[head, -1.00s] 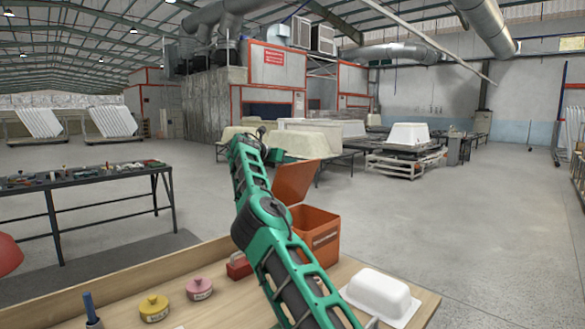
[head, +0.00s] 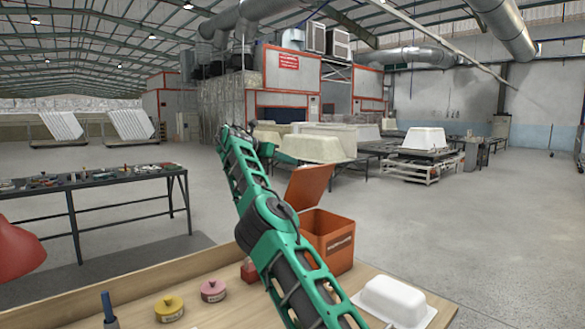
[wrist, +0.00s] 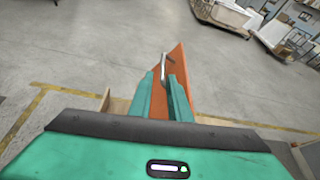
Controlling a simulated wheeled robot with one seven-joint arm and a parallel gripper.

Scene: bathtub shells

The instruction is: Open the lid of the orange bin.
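The orange bin (head: 338,262) stands on the wooden table, its front and inner wall partly hidden by my green arm. Its lid (head: 309,187) is raised and tilted up, leaving the bin's top open. In the wrist view the orange lid (wrist: 178,62) is seen nearly edge-on, with a bent metal handle (wrist: 163,68) on it. My gripper (wrist: 161,77) is at this handle, with a finger on either side and a visible gap between the fingers. Whether a finger touches the handle is unclear. The fingers are not discernible in the head view.
On the wooden table (head: 205,275) are a yellow pot (head: 169,308), a pink pot (head: 213,291), a red block (head: 249,271) and a white tub shell (head: 394,300). A dark workbench (head: 95,187) stands at left.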

